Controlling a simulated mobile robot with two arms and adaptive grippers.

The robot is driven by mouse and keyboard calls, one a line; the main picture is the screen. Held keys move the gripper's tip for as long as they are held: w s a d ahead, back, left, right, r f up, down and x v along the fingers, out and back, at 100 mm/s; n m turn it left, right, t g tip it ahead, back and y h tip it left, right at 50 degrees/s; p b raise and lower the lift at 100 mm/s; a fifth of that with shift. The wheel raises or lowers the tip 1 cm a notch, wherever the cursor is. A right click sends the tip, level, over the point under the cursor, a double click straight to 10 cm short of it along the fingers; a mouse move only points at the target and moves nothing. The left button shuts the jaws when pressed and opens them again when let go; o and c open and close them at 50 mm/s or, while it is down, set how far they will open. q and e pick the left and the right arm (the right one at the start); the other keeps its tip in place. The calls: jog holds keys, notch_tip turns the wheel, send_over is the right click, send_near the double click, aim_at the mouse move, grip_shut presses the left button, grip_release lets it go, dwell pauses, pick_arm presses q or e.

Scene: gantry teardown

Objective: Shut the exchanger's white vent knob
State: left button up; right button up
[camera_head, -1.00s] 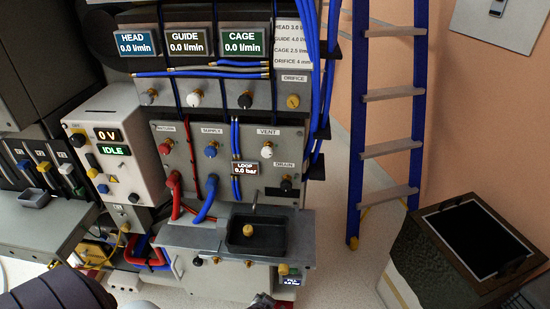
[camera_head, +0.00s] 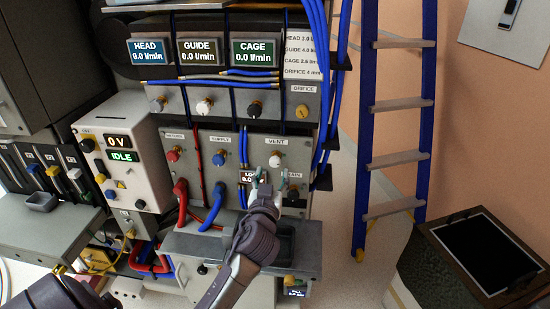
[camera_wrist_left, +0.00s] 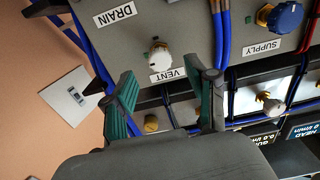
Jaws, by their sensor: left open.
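The white vent knob (camera_head: 275,160) sits on the exchanger's grey panel by the VENT label, right of the blue supply knob (camera_head: 219,156). In the left wrist view the vent knob (camera_wrist_left: 160,61) is upside down, above the VENT label, ahead of the fingers and between their lines. My left gripper (camera_head: 268,178) is just below the vent knob in the head view, open and empty. Its two green-padded fingers (camera_wrist_left: 166,85) are spread in the wrist view, and neither appears to touch the knob. My right gripper is not in view.
The red return knob (camera_head: 173,155) and the black drain knob (camera_head: 292,192) share the panel. Blue hoses (camera_head: 319,70) run down the right side. A sink (camera_head: 288,246) juts out below, partly behind my left arm. A ladder (camera_head: 398,160) stands right.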

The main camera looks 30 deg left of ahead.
aim_at(274, 164)
pick_arm(q)
jog(key=p+x, duration=0.1)
jog(key=x, duration=0.3)
jog(key=shift+w+a+r, duration=0.1)
jog(key=shift+w+a, duration=0.1)
jog(key=shift+w, duration=0.15)
jog(key=shift+w+a, duration=0.2)
jog(key=shift+w, duration=0.15)
jog(key=shift+w+a, duration=0.2)
jog(key=shift+w, duration=0.2)
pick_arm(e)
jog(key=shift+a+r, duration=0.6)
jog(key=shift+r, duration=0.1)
pick_arm(q)
grip_shut()
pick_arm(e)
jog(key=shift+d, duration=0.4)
